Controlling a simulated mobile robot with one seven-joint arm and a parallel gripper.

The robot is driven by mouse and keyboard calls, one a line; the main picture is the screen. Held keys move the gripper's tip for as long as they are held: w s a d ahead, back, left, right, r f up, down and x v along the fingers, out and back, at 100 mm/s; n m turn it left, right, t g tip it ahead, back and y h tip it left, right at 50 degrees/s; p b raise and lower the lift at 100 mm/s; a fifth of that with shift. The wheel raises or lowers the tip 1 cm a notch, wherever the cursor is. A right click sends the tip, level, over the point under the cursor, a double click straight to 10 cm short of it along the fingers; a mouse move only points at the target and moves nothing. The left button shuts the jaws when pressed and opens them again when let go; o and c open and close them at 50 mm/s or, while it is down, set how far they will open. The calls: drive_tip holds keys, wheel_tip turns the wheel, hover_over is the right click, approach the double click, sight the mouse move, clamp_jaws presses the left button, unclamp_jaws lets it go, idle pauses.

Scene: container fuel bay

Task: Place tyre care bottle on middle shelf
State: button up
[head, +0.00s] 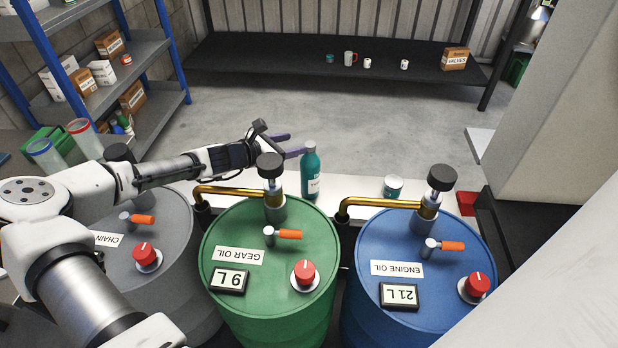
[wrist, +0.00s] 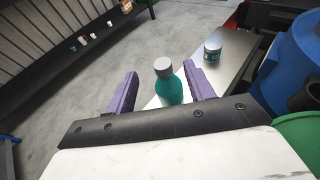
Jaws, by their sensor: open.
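A teal bottle with a grey cap and a white label (head: 311,172) stands upright on a white bench behind the drums; I take it to be the tyre care bottle. My gripper (head: 295,146) is open, its purple fingers pointing right toward the bottle's upper part. In the wrist view the bottle (wrist: 168,86) shows between the two fingers of my gripper (wrist: 162,88), with no clear contact. A blue-framed shelf unit (head: 150,50) with grey shelves stands at the left, holding boxes and other goods. My arm hides part of its lower area.
A green drum (head: 235,222), a blue drum (head: 390,248) and a grey drum stand in front, with brass spouts. A teal tin (head: 393,186) sits on the bench (head: 350,187). A dark rack (head: 290,55) stands at the back. The floor (head: 290,100) between is clear.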

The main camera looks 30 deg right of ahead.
sight(310, 143)
drive_tip(key=shift+w+d+f+p, duration=0.15)
drive_tip(key=shift+d+f, duration=0.6)
drive_tip(key=shift+d, duration=0.45)
drive_tip(key=shift+w+d+f+p, duration=0.1)
drive_tip(key=shift+w+d+f, duration=0.1)
drive_tip(key=shift+d+f, duration=0.8)
drive_tip(key=shift+w+d+f+p, duration=0.15)
drive_tip(key=shift+d+f, duration=0.4)
drive_tip(key=shift+d, duration=0.8)
clamp_jaws()
drive_tip(key=shift+r, duration=0.15)
